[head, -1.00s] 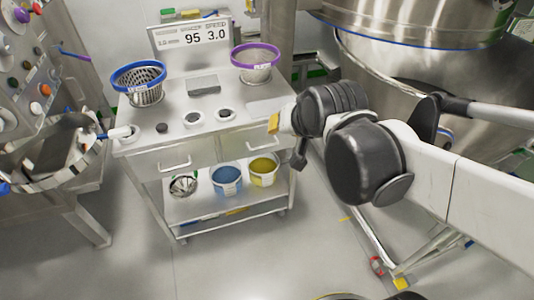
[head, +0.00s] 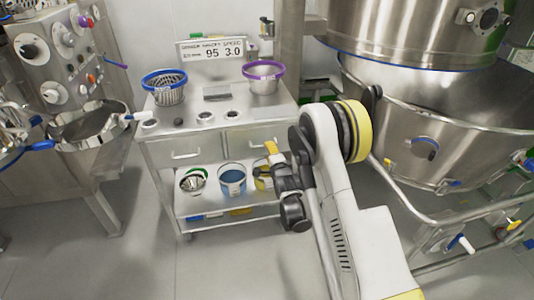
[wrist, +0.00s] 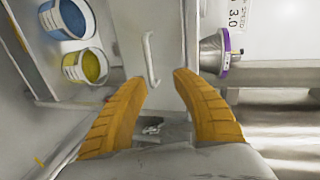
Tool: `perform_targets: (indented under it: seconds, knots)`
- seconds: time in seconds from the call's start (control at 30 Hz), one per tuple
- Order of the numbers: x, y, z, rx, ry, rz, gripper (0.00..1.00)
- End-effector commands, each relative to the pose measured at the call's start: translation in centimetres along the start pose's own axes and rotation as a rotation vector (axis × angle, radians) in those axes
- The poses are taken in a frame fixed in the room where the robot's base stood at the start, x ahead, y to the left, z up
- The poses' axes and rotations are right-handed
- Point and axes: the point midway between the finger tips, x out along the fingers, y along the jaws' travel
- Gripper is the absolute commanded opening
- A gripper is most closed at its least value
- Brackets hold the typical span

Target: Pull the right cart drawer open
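The cart's right drawer (head: 250,137) looks closed in its front panel, next to the left drawer (head: 185,150). The right drawer's bar handle (wrist: 149,62) shows in the wrist view just ahead of my fingertips. My gripper (wrist: 158,80) is open, with a yellow finger on each side of the handle's near end and nothing clamped. I cannot tell whether a finger touches the handle. In the head view my gripper (head: 271,150) is in front of the right drawer's right part and hides some of it.
On the cart's lower shelf stand a blue-filled bucket (head: 232,180) and a yellow-filled bucket (wrist: 85,66). A blue-rimmed basket (head: 165,90) and a purple-rimmed vessel (head: 263,80) stand on top. A large steel vessel (head: 430,115) is at the right. Floor in front is clear.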

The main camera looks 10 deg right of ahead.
Motion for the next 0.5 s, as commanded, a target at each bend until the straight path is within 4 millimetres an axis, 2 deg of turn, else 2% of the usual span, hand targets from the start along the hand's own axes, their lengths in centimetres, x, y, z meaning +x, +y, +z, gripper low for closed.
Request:
perform_targets:
  seconds: [0.03, 0.13, 0.37, 0.47, 0.5]
  knots:
    - [0.3, 1.1, 0.1, 0.024, 0.0, -0.011, 0.33]
    - [0.6, 2.1, 0.2, 0.059, 0.001, -0.028, 0.33]
    - [2.1, 1.9, 0.1, 0.07, 0.001, -0.032, 0.33]
    - [3.4, 1.8, 0.1, 0.069, 0.001, -0.033, 0.33]
    - [4.6, 2.3, 0.2, 0.069, 0.001, -0.033, 0.33]
